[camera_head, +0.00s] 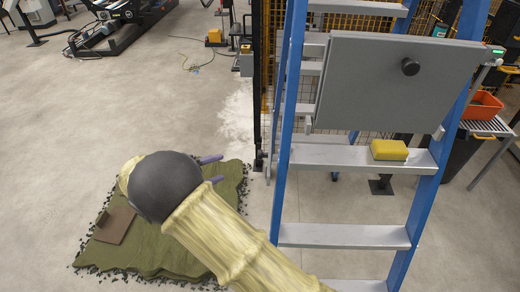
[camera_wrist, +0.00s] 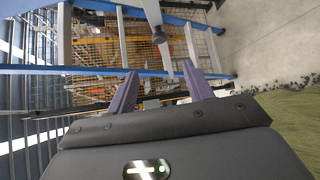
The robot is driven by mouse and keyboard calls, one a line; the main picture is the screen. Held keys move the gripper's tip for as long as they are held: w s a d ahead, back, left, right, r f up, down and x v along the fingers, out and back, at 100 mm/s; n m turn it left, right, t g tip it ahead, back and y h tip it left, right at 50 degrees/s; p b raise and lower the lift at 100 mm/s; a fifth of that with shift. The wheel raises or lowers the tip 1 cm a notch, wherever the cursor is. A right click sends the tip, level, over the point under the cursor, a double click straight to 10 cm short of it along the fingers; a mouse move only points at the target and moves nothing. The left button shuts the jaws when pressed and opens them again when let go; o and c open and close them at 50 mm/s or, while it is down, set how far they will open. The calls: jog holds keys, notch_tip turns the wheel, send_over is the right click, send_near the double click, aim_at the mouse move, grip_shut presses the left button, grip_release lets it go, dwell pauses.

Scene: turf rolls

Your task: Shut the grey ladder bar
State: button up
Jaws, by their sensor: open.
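A grey flat panel (camera_head: 385,85) with a round black knob (camera_head: 410,66) is mounted between the blue rails of the ladder (camera_head: 281,150); I take it for the grey ladder bar. Its right end overlaps the right rail, and how far it stands open is hard to tell. In the wrist view the knob (camera_wrist: 158,36) shows beyond the fingers, with a grey edge beside it. My gripper (camera_head: 216,170) is low and left of the ladder, apart from the panel. Its purple fingers (camera_wrist: 160,74) are spread and empty.
A yellow block (camera_head: 389,150) sits on a ladder step below the panel. Green turf (camera_head: 150,252) with a brown plate (camera_head: 114,224) lies on the floor under my gripper. An orange bin (camera_head: 483,105) stands at the right. The floor at the left is open.

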aim_at(260, 155)
jog(key=shift+s, duration=0.1)
jog(key=p+x, duration=0.5)
jog(key=x, duration=1.2)
jog(key=shift+d, duration=0.1)
jog(key=shift+c, duration=0.2)
jog(key=shift+f, duration=0.1)
grip_shut()
